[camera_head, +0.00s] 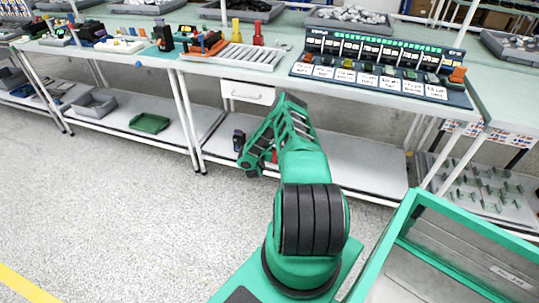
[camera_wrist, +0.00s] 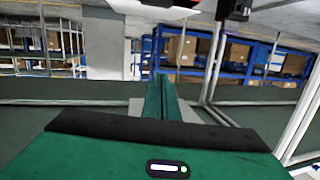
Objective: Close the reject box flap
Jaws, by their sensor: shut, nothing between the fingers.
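A green-rimmed, grey-walled open box (camera_head: 388,262) stands at the bottom right of the head view, cut off by the frame, with a small unreadable label inside. I cannot tell whether it is the reject box, and no flap can be made out with certainty. My gripper (camera_wrist: 163,90) shows in the wrist view, its green fingers together and empty. In the head view my folded arm reaches to the front of the workbench, left of the green-rimmed box. My fingertips cannot be made out clearly there.
The workbench (camera_head: 190,62) carries a breaker panel (camera_head: 385,50) and a slatted tray (camera_head: 233,54). A white drawer front (camera_head: 248,92) hangs below it. The lower shelf holds a green tray (camera_head: 150,123) and a grey bin (camera_head: 95,104). The floor (camera_head: 110,215) at left is clear.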

